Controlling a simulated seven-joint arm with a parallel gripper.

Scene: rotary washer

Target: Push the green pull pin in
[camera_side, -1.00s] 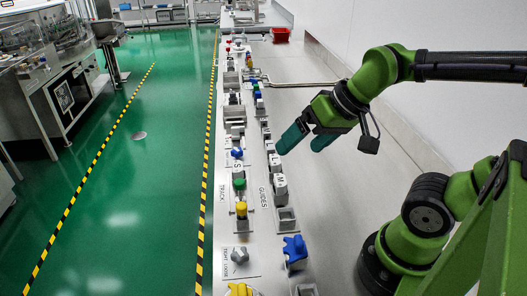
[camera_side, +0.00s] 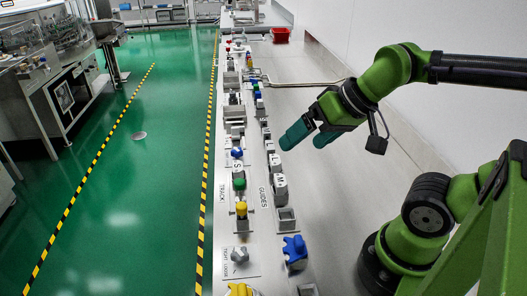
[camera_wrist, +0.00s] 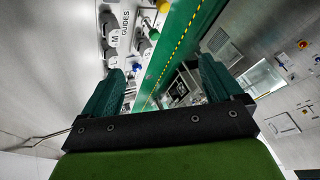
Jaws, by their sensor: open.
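The green pull pin (camera_side: 239,183) has a round green knob and sits on the left row of the long grey bench in the side view. It stands between a yellow knob (camera_side: 241,208) and a blue knob (camera_side: 237,153). In the wrist view the green knob (camera_wrist: 154,34) is small, near the top centre. My gripper (camera_side: 308,136) is open and empty, with teal fingers pointing down-left. It hangs above the bench, up and right of the pin in the side view, clearly apart from it. Both fingers also show in the wrist view (camera_wrist: 158,82). How far the pin sticks out is too small to tell.
Grey blocks marked with letters (camera_side: 280,188) stand right of the pin. A blue star-shaped knob (camera_side: 294,248) is nearer the camera. A bent metal rod (camera_side: 305,84) and a red bin (camera_side: 280,35) lie farther back. The bench right of the blocks is mostly bare.

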